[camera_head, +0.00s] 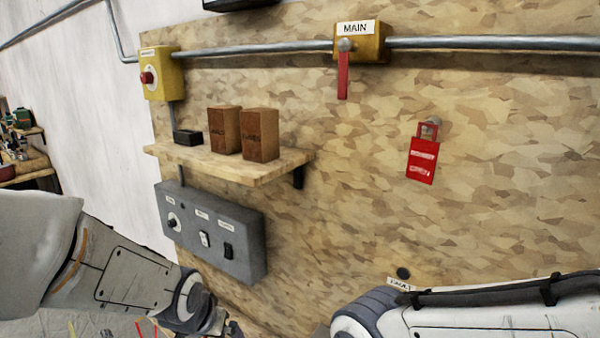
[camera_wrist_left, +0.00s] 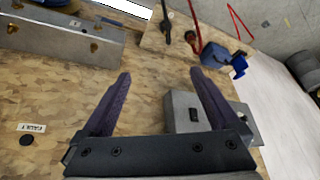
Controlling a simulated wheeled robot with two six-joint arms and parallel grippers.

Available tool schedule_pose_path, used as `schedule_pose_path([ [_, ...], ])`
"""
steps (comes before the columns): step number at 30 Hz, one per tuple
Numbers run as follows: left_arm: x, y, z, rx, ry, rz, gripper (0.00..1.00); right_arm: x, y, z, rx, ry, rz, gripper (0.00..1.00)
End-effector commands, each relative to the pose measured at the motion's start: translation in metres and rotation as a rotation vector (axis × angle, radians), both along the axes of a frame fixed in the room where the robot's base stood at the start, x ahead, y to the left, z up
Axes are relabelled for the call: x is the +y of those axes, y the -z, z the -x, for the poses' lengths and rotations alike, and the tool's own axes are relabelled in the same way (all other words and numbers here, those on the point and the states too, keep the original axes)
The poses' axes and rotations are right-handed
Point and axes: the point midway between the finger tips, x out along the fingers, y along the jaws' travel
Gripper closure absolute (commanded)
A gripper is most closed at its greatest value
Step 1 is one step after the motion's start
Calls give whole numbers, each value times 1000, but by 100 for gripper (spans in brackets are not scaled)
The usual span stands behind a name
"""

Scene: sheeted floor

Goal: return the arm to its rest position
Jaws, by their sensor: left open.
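My left arm (camera_head: 130,270) comes in from the left in the head view, below the grey switch box. Its gripper end shows only partly at the bottom edge, and its fingers are hard to make out there. In the left wrist view my left gripper (camera_wrist_left: 160,72) is open, with its two dark fingers spread wide and nothing between them but the wooden board behind. My right arm (camera_head: 470,310) shows at the lower right of the head view. Its gripper is not in view.
The wooden board (camera_head: 370,230) carries a grey switch box (camera_head: 195,215), a shelf (camera_head: 200,165) with two brown blocks, a yellow MAIN box (camera_head: 372,42) with a red lever, and a hanging red tag (camera_head: 422,162). A conduit runs along the top.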

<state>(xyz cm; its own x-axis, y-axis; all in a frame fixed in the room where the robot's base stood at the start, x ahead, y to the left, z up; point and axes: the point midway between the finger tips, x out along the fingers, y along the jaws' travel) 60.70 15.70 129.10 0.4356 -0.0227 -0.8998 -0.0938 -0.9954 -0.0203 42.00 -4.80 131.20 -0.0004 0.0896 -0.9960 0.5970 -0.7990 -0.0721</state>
Motion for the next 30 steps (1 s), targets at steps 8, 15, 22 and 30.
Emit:
schedule_pose_path([
  [8, 30, 42, 55, 239, -104, 12, 4, 0, 1, 0, 0, 0, 0, 100],
  [15, -10, 66, 68, 254, 29, 4, 4, 0, 40, 0, 0, 1, 0, 100],
  [22, -47, 92, 93, 292, 167, -7, 4, 0, 79, 0, 0, 2, 0, 100],
  [30, -97, 139, 154, 365, 426, -36, 4, 0, 150, 0, 0, 4, 0, 100],
])
